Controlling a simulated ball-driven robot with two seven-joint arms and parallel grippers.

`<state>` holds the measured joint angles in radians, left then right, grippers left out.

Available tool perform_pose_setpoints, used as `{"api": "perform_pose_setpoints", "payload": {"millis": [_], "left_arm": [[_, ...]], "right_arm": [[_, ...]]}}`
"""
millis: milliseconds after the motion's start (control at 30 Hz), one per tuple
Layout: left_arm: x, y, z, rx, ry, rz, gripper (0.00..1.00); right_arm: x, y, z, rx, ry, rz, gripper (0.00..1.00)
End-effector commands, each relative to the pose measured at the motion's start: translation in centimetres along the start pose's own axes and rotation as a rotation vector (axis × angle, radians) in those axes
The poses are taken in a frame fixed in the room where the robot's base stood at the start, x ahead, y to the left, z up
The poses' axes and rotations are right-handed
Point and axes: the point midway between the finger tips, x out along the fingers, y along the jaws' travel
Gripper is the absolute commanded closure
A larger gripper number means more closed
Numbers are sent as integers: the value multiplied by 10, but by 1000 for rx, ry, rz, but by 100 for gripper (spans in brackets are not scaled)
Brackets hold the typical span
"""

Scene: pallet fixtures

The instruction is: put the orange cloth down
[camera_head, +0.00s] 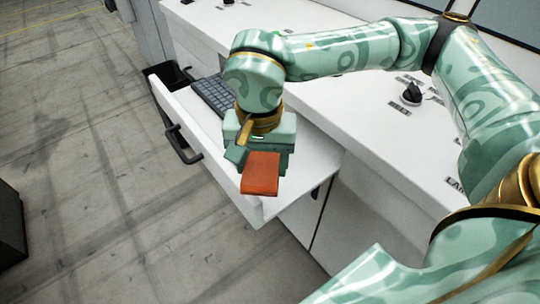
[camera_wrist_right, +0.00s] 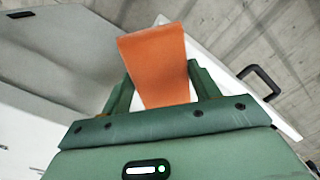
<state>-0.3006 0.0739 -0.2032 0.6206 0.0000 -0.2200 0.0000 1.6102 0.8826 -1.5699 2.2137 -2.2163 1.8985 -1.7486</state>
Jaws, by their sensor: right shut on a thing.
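The orange cloth (camera_head: 261,174) is a folded flat block in the jaws of my right gripper (camera_head: 258,160). My right gripper is shut on the cloth and holds it over the front corner of an open white drawer (camera_head: 276,199). In the right wrist view the cloth (camera_wrist_right: 158,65) sticks out between the two green fingers. The fingertips are partly hidden behind the cloth. I cannot tell from these views how high the cloth is above the drawer. My left gripper is not in view.
A dark keyboard (camera_head: 214,95) lies in the drawer behind the gripper. The drawer has a black handle (camera_head: 183,145) on its front. A white counter with a black knob (camera_head: 411,94) and labels stands to the right. Grey floor (camera_head: 90,150) is open at left.

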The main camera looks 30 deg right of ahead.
Motion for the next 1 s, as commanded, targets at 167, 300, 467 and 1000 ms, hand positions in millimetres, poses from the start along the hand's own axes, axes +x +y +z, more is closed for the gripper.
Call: {"api": "perform_pose_setpoints", "payload": {"millis": [167,300,467,1000], "left_arm": [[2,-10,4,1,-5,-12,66],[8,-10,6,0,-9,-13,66],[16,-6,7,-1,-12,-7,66],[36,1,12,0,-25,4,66]], "right_arm": [[10,2,-20,44,-1,0,57],[28,5,-57,46,-1,2,57],[49,8,-96,42,-2,3,57],[117,11,-140,34,-3,3,57]]}}
